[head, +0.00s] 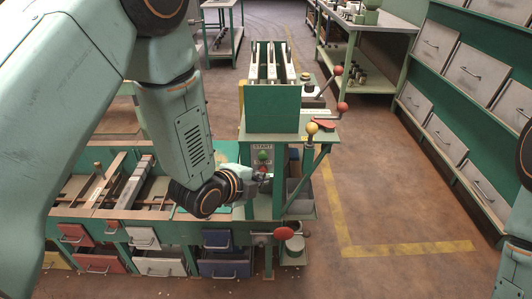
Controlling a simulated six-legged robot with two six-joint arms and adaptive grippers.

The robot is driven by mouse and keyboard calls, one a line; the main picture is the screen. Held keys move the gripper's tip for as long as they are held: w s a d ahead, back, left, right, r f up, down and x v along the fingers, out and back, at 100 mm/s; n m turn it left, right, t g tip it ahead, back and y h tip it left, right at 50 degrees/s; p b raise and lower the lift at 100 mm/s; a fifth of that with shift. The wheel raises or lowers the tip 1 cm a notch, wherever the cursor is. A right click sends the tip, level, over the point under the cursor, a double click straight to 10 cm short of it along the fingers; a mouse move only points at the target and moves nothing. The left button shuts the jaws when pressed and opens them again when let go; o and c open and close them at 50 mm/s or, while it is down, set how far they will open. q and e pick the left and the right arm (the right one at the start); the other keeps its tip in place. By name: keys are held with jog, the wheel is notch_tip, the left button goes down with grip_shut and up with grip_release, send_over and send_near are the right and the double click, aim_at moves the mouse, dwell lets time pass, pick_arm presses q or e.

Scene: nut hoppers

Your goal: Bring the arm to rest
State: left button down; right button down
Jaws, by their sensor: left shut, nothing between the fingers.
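My left arm comes in from the upper left and bends down to my left gripper (262,177), which is small in the head view. The gripper is shut with nothing between its fingers. It is close to the front of the green machine (272,110), just below a green button (264,155) under a START label. A red button (263,168) shows right at the fingertips; I cannot tell whether they touch it. My right gripper is not in view; only a bit of arm shows at the right edge.
A bench with coloured drawers (148,240) lies below my left arm. Levers with a yellow knob (312,128) and a red knob (283,233) stick out from the machine. A green cabinet of grey hopper doors (465,68) stands at right. The floor between is clear.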

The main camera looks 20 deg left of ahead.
pick_arm(q)
jog(key=s+a+f+n+g+y, duration=0.1)
jog(key=s+f+n, duration=0.5)
jog(key=s, duration=0.6)
jog(key=s+a+f+n+g+y, duration=0.1)
jog(key=s+a+f+n+g, duration=0.2)
jog(key=s, duration=0.9)
jog(key=s+a+f+n+g+y, duration=0.1)
jog(key=s+a+f+n+g, duration=0.1)
jog(key=s+f+n+g, duration=0.5)
jog(key=s+f+n, duration=0.2)
jog(key=s+n, duration=0.2)
jog(key=s, duration=0.1)
jog(key=shift+a+n+y, duration=0.2)
jog(key=shift+n+y, duration=0.1)
jog(key=shift+s+a+r, duration=0.1)
jog(key=shift+a, duration=0.05)
